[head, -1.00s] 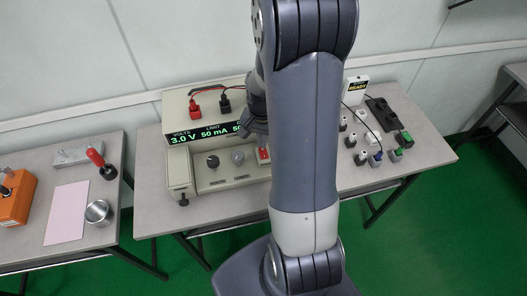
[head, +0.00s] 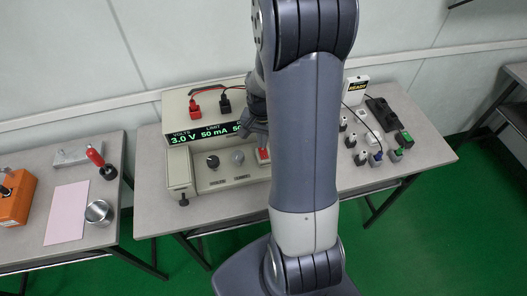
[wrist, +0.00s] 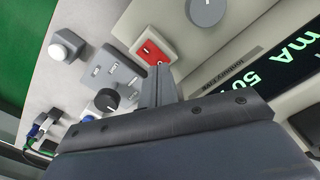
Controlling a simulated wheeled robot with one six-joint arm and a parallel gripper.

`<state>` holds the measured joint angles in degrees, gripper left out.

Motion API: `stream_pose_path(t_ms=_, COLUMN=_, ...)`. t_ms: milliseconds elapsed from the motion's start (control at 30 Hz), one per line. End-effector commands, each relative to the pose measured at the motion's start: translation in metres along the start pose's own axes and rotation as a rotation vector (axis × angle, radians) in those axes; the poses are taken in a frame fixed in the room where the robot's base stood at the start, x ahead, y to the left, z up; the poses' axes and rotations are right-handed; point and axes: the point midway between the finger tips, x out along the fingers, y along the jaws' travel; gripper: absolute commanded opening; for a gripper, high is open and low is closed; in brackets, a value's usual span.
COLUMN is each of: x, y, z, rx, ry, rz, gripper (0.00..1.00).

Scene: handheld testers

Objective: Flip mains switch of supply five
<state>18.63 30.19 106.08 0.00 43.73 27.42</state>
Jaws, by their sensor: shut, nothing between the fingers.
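The power supply (head: 222,180) is a beige bench unit with a lit green display reading 3.0 V and 50 mA. Its red mains switch (head: 263,155) sits at the right of the sloping front panel, partly hidden by my arm. In the wrist view the red rocker (wrist: 153,52) lies in a pale frame. My gripper (wrist: 159,72) is shut and empty, its fingertips right by the rocker's edge; I cannot tell whether they touch. In the head view my gripper (head: 262,142) is just above and behind the switch.
Two knobs (head: 212,161) sit left of the switch. Red and black plugs (head: 195,108) with leads stand on top of the supply. Small testers and adapters (head: 361,157) stand to the right. A left table holds an orange device (head: 15,205) and a metal cup (head: 98,212).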

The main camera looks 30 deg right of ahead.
Motion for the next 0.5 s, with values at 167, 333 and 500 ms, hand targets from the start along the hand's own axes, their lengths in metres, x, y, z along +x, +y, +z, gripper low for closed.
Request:
stream_pose_path(t_ms=167, x=0.0005, y=0.0, z=0.0, rx=0.0, ry=0.0, rz=0.0, gripper=0.0)
stream_pose_path(t_ms=333, x=0.0027, y=0.0, z=0.0, rx=0.0, ry=0.0, rz=0.0, gripper=0.0)
stream_pose_path(t_ms=500, x=0.0055, y=0.0, z=0.0, rx=0.0, ry=0.0, rz=0.0, gripper=0.0)
